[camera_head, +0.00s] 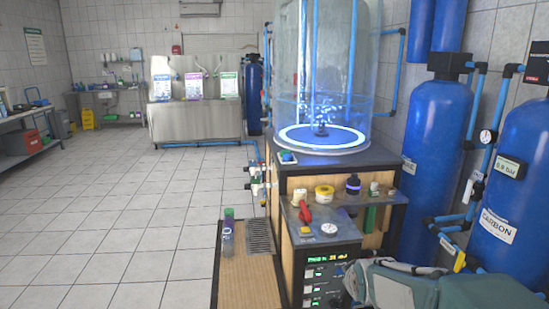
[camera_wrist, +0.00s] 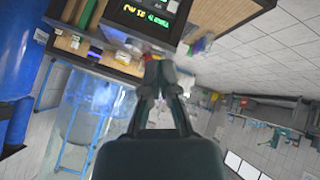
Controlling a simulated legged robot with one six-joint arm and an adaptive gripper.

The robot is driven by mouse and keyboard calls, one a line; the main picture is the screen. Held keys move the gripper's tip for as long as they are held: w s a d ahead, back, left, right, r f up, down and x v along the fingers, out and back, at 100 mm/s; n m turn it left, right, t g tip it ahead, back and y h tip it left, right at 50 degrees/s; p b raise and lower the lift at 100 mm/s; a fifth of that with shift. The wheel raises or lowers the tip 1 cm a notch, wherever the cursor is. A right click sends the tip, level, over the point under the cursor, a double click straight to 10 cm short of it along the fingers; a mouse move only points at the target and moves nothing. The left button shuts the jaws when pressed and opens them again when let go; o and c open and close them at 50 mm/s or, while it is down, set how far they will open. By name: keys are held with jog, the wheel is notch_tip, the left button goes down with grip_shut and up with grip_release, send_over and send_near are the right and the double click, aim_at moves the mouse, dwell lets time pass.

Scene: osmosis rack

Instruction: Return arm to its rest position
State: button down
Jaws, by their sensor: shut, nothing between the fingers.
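My gripper (camera_wrist: 158,72) shows in the wrist view with its two fingertips together and nothing between them. In the head view my grey-green arm reaches in from the lower right, and the gripper (camera_head: 358,282) is beside the front panel of the osmosis rack (camera_head: 322,262). I cannot tell from the pictures whether it touches the panel. The rack's lit display also shows at the top of the wrist view (camera_wrist: 150,14), which is turned over and tilted.
A clear tank (camera_head: 325,80) with a blue-lit ring stands on the rack. Blue cylinders (camera_head: 437,150) and pipes crowd the right. A bottle (camera_head: 228,235) stands on a low wooden stand (camera_head: 248,285). The tiled floor (camera_head: 120,210) on the left is clear.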

jog(key=s+a+r+m+g, duration=0.1)
jog(key=s+r+m, duration=0.1)
jog(key=s, duration=1)
jog(key=s+a+r+m+g, duration=0.1)
jog(key=s+r+m+g, duration=0.1)
jog(key=s, duration=1)
jog(key=shift+s+r+m, duration=0.15)
jog(key=shift+r+m, duration=0.65)
jog(key=shift+r, duration=0.1)
jog(key=shift+a, duration=0.1)
